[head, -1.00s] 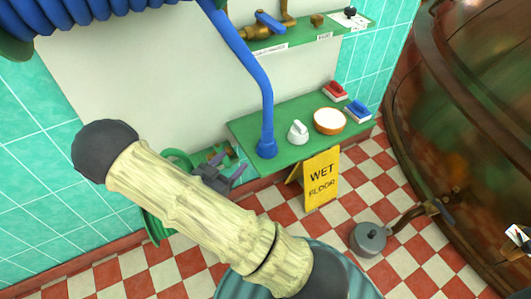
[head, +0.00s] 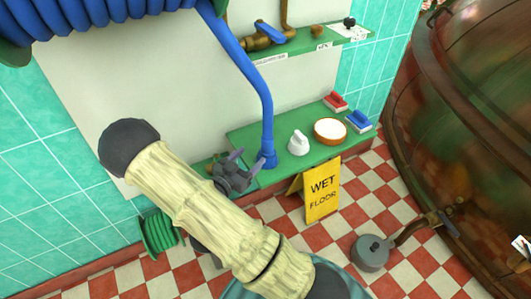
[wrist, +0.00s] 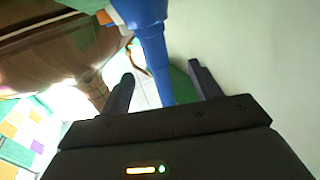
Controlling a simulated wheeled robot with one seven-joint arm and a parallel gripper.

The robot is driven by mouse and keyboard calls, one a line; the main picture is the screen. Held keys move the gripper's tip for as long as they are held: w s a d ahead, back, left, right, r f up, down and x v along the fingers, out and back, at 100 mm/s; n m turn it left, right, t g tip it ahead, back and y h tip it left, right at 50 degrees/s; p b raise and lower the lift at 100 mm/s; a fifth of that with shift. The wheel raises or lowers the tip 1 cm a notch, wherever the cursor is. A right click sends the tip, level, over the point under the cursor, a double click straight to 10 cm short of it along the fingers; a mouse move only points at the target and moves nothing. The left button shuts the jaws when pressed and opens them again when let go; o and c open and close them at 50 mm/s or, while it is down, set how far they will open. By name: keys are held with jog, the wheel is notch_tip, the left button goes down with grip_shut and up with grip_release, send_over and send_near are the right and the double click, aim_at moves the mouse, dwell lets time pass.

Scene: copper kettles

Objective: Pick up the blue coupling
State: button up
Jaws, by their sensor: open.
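The blue coupling (head: 268,158) is the wider lower end of the hanging blue hose (head: 265,105). It stands upright at the left part of the green shelf. My gripper (head: 248,161) is open just left of the coupling, with its fingers pointing toward it. In the wrist view, the coupling (wrist: 140,12) is at the top, beyond the fingertips. The narrower blue hose (wrist: 152,60) runs down between the two open fingers of my gripper (wrist: 160,72). I cannot tell whether either finger touches it.
The green shelf (head: 296,166) also holds a white knob-shaped item (head: 298,143), a round orange-rimmed bowl (head: 330,131), a red brush (head: 336,101) and a blue brush (head: 359,117). A yellow wet-floor sign (head: 322,190) stands in front. A grey pot (head: 371,252) is on the checkered floor.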

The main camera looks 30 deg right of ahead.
aim_at(264, 147)
jog(key=shift+x, duration=1.9)
jog(key=shift+s+b+x, duration=0.15)
jog(key=shift+b+x, duration=0.25)
jog(key=shift+x, duration=0.9)
jog(key=shift+s+b+x, duration=0.15)
jog(key=shift+b+x, duration=0.2)
jog(key=shift+x, duration=0.95)
jog(key=shift+d, duration=0.2)
jog(key=c, duration=1)
